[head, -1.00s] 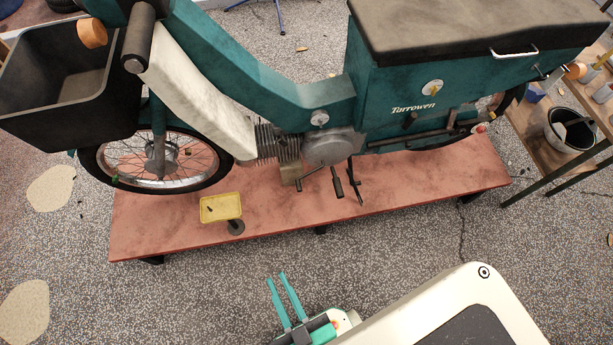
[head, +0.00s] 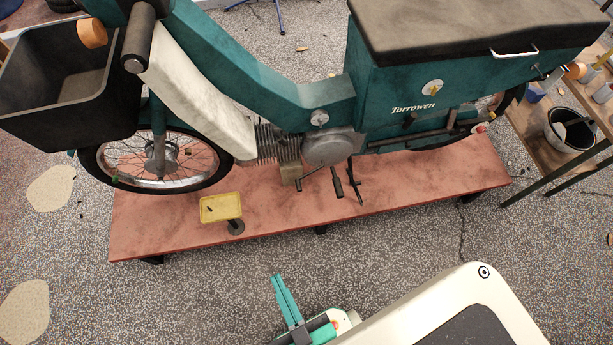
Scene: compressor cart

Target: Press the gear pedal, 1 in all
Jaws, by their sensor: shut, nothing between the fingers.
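The teal moped (head: 300,95) marked "Tarrowen" stands on a low red platform (head: 420,197). Below its round grey engine cover (head: 330,147), a thin dark lever with a small black end pad (head: 299,184) reaches down to the left; it looks like the gear pedal. A black peg (head: 338,187) and a dark stand-like leg (head: 357,187) are just right of it. I cannot tell for sure which part is the pedal. My gripper (head: 277,279) has teal fingers, shut and empty, over the floor in front of the platform, well apart from the moped.
A wooden bench (head: 545,130) with a black bucket (head: 570,130) is at the right. Speckled floor (head: 200,285) lies free between my gripper and the platform.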

